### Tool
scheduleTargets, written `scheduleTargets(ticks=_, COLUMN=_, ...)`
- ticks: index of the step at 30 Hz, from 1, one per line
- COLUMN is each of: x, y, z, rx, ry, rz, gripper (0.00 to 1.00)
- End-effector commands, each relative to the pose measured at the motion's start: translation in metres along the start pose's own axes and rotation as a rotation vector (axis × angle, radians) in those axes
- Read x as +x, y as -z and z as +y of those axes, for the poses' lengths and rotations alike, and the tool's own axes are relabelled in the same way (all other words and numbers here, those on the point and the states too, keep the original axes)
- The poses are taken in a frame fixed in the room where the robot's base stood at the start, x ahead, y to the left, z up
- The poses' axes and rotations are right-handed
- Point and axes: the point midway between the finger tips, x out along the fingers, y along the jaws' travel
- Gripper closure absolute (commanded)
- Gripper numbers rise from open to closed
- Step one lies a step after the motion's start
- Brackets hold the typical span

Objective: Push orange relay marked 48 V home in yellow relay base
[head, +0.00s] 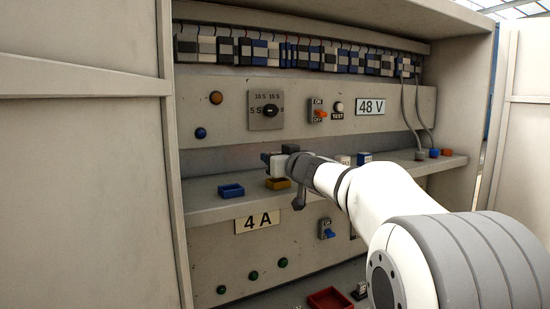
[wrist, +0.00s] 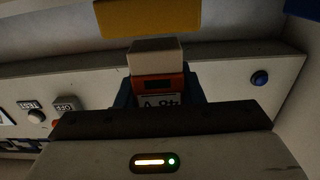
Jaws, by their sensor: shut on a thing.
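My gripper (head: 277,160) is above the shelf, just over the yellow relay base (head: 278,184). In the wrist view my gripper (wrist: 160,92) is shut on the orange relay (wrist: 162,82), whose 48 V label appears upside down. A pale block-like end (wrist: 155,55) of the relay points toward the yellow base, which also shows at the top of the wrist view (wrist: 147,18). A gap shows between them in the wrist view. In the head view the gripper hides most of the relay, and the base's inside cannot be made out.
A blue base (head: 231,190) sits on the shelf (head: 212,206) left of the yellow one. A blue block (head: 364,158) stands to the right, partly behind my arm. Cables hang to plugs (head: 434,153) farther right.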

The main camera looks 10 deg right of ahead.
Motion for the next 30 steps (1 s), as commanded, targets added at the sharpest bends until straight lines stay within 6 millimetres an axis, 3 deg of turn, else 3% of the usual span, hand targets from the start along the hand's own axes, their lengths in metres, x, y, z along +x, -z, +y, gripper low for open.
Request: scheduleTargets(ticks=30, x=0.0, y=-0.022, z=0.0, rx=0.001, ry=0.0, rz=0.0, gripper=0.89)
